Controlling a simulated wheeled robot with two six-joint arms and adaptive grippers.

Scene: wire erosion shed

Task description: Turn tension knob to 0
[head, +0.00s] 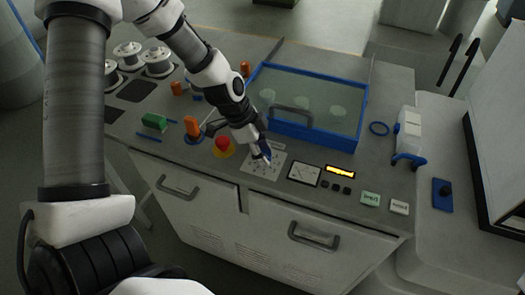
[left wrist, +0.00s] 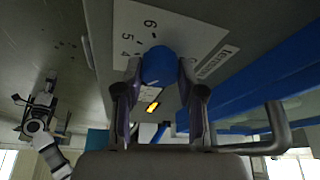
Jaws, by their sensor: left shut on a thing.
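The tension knob (left wrist: 158,66) is a blue round knob on a white dial plate (left wrist: 138,22). The digits 6, 5 and 4 show beside it in the left wrist view; the rest of the scale is hidden or out of frame, and I cannot read the knob's pointer. My left gripper (left wrist: 158,78) is shut on the knob, one finger on each side. In the head view my left gripper (head: 263,153) reaches down to the plate (head: 265,169) and mostly covers the knob. In the left wrist view, part of my right arm shows small at the left; its fingers are unclear.
A red emergency button (head: 224,143) and an orange-handled part (head: 192,127) stand left of the plate. A blue-framed clear-lidded tank (head: 310,110) is close behind. A meter (head: 303,174), a lit display (head: 341,170) and push buttons (head: 370,198) lie to the right.

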